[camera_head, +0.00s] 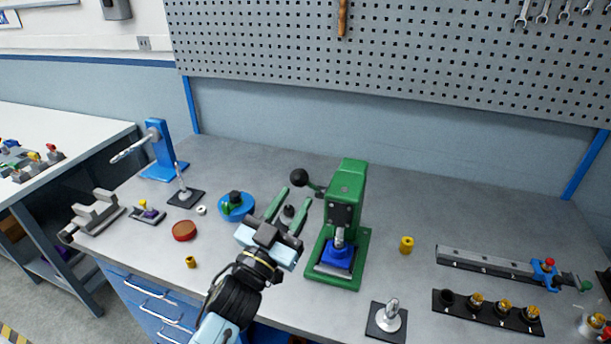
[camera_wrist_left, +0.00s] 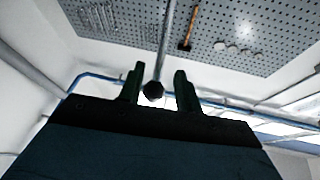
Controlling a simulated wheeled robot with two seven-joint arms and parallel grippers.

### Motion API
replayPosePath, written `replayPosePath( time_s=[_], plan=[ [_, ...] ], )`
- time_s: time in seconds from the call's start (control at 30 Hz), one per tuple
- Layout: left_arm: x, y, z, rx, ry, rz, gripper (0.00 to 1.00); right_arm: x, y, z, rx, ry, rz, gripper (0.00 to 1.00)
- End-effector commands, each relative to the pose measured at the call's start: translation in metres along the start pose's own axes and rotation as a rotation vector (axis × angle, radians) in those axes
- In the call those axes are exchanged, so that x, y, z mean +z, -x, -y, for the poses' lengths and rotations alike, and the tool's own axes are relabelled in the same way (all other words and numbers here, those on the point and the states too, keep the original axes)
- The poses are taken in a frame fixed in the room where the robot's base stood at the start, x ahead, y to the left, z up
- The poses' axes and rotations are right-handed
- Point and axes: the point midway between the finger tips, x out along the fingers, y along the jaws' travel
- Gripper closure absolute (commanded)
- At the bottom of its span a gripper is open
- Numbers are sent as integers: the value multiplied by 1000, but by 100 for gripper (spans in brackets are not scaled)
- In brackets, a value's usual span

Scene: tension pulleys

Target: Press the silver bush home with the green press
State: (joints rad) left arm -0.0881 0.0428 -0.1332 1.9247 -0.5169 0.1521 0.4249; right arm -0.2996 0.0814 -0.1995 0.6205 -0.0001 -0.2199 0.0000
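The green press (camera_head: 346,195) stands upright at mid-bench, with a blue block (camera_head: 337,256) on its base. A silver part (camera_head: 339,236) shows above the block; I cannot tell whether it is the ram, the silver bush or both. The press lever ends in a black ball knob (camera_head: 299,178), left of the press head. My left gripper (camera_head: 295,197) is open, its two green fingers pointing toward the knob. In the left wrist view the knob (camera_wrist_left: 153,90) on its rod appears between the fingers, apparently not gripped. My right gripper is not in view.
A blue round fixture (camera_head: 236,207) and red disc (camera_head: 184,231) lie left of my arm. A yellow bush (camera_head: 406,244) and a silver piece on a black plate (camera_head: 387,318) stand right of the press. A long grey rail (camera_head: 485,260) lies farther right. Behind is a pegboard (camera_head: 400,60).

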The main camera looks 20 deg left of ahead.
Motion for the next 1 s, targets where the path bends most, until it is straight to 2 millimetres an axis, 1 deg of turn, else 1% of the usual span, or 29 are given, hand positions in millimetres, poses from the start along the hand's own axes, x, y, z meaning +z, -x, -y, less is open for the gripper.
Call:
replayPosePath(
  time_s=[0.03,0.1,0.2,0.3,0.43,0.7,0.73,0.9,1.0],
  plan=[
    [-3,-12,0,0,-1,-3,66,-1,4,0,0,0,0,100],
    [-2,-25,0,1,-1,-2,66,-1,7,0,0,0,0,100],
    [-2,-39,0,1,1,-1,66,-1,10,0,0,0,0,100],
    [-1,-49,0,0,0,0,66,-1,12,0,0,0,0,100],
    [0,-56,0,1,-1,0,66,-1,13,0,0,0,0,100],
    [1,-57,0,1,-1,1,66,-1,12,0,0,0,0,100],
    [1,-57,0,1,-1,1,67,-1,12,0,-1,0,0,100],
    [0,-57,0,0,-1,1,89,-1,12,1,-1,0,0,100],
    [0,-57,0,0,-1,1,100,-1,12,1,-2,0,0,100]
  ],
)
